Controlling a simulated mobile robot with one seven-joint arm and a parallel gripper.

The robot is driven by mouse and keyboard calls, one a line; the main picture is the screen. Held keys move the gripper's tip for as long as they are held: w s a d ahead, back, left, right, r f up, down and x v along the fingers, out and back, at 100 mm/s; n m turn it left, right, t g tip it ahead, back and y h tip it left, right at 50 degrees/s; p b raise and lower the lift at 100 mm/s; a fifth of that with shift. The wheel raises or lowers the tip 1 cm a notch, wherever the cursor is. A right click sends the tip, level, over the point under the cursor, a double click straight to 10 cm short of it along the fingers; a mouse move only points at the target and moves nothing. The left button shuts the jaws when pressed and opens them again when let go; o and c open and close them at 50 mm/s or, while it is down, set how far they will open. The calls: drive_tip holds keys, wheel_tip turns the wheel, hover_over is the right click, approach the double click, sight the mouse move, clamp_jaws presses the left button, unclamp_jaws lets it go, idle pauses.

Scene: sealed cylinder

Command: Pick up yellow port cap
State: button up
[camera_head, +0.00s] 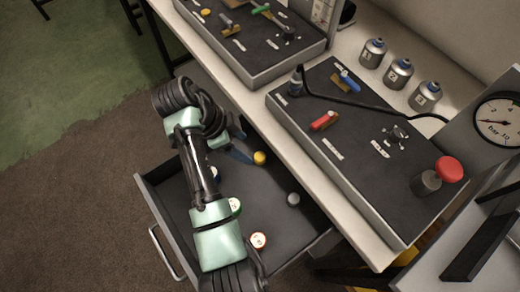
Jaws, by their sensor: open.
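A small round yellow cap (260,158) lies in the open drawer (165,179), near the drawer's upper right side. My gripper (246,149) is over the drawer, just left of the yellow cap. It is open and nothing shows between its fingers. The fingers are small and partly hidden by my arm. I cannot tell whether a fingertip touches the cap. A second small yellow piece (206,13) sits on the far dark panel.
The bench edge and a panel with red (325,121) and blue (347,82) valve handles lie to the right. Three metal canisters (398,74) stand behind. A gauge (498,121) is at far right.

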sight(260, 156)
drive_tip(key=x, duration=0.4)
drive_tip(key=shift+f, duration=0.1)
drive_tip(key=x, duration=0.5)
drive_tip(key=shift+w+d, duration=0.1)
drive_tip(key=shift+d, duration=0.3)
clamp_jaws()
idle(0.9)
